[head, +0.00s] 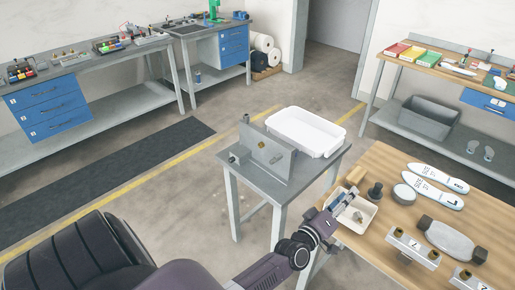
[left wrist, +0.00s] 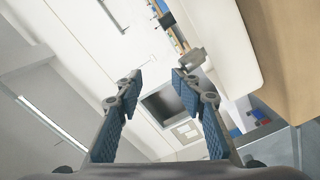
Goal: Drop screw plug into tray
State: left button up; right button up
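My left gripper (head: 342,200) is over the small cream tray (head: 368,225) at the near left edge of the wooden table. In the left wrist view its blue-padded fingers (left wrist: 157,82) are apart, with nothing seen between them. A small greyish piece (head: 357,216) shows in the small tray; I cannot tell for sure that it is the screw plug. The gripper hides part of this tray. A larger white tray (head: 318,151) stands on the grey side table. My right gripper is not in view.
An upright metal plate (head: 266,152) stands on the grey table (head: 290,192).

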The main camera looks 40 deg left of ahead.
pick_arm(q)
jog(key=s, duration=1)
jog(key=shift+s+a, duration=0.15)
jog(key=shift+s, duration=0.2)
jog(key=s+d+f+m+g, duration=0.1)
jog(key=s+f+m+g, duration=0.3)
jog(key=f, duration=0.8)
jog(key=s+f+m+g+b, duration=0.1)
jog(key=s+f+g, duration=0.1)
jog(key=s+f, duration=0.7)
jog(key=s+d+f+m+g, duration=0.1)
jog(key=s+f+m+g, duration=0.2)
jog(key=f, duration=1.1)
jog(key=s+a+f+m+g, duration=0.1)
jog(key=s+f, duration=0.4)
jog(key=s, duration=0.5)
jog(key=s+a+f+m+g+b, duration=0.1)
jog(key=s+a+f+m+g, duration=0.1)
jog(key=s+f, duration=0.4)
jog(key=s+a+f+m+g, duration=0.2)
jog(key=s+f+g, duration=0.3)
jog(key=s, duration=0.9)
jog(key=shift+f+m+y, duration=0.3)
jog(key=shift+f+m, duration=0.05)
jog(key=shift+m, duration=0.25)
jog(key=shift+a+b, duration=0.1)
jog(key=shift+b, duration=0.2)
